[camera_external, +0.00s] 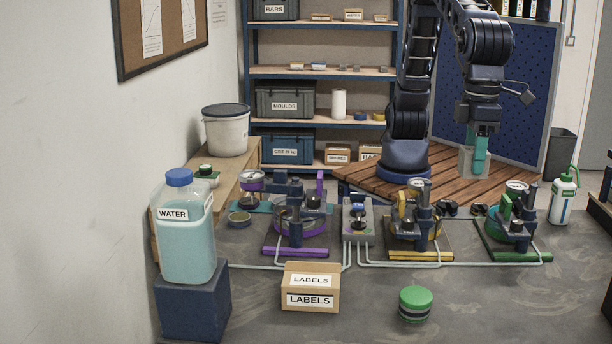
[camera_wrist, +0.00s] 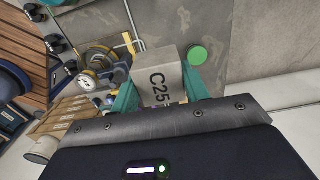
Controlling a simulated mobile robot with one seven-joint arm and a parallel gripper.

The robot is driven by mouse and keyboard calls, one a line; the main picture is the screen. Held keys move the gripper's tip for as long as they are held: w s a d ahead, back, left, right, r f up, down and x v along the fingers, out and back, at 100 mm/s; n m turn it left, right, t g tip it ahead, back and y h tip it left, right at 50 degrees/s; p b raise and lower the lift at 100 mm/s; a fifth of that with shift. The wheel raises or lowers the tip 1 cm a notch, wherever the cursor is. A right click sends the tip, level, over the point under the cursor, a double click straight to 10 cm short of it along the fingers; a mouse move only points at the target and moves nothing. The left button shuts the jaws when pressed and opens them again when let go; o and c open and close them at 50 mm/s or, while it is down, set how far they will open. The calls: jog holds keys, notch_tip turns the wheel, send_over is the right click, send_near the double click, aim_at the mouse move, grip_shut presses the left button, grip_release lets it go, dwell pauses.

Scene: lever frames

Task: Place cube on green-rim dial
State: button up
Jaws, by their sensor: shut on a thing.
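My gripper (camera_external: 477,158) has teal fingers pointing down and is shut on a grey cube (camera_external: 466,163), held in the air above and behind the row of small machines. In the wrist view the cube (camera_wrist: 157,72) sits between the teal fingers (camera_wrist: 157,95) and shows the marking "C25". At the right end of the row stands a machine on a green base (camera_external: 514,254). A round white-faced dial (camera_external: 517,185) sits at its top, left and front of nothing I can tell clearly; its rim is too small to read well. The dial is right of and below my gripper.
Machines with yellow (camera_external: 420,254) and purple (camera_external: 295,252) bases stand to the left, joined by pale pipes. A green-lidded tin (camera_external: 416,303) and a labels box (camera_external: 310,287) are in front. A water jug (camera_external: 186,235) stands left; a bottle (camera_external: 563,200) stands right.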

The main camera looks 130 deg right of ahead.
jog(key=w+d+m, duration=0.2)
jog(key=w+d, duration=0.7)
jog(key=d, duration=0.5)
jog(key=w+d+m, duration=0.2)
jog(key=w+d, duration=0.7)
jog(key=d, duration=0.4)
jog(key=w+d+m, duration=0.2)
jog(key=w+d, duration=0.6)
jog(key=d, duration=0.6)
jog(key=s+d+m, duration=0.1)
jog(key=d+m, duration=0.4)
jog(key=d, duration=4.2)
jog(key=m, duration=0.7)
send_over(205, 166)
notch_tip(205, 166, down, 41)
jog(key=shift+f, duration=0.1)
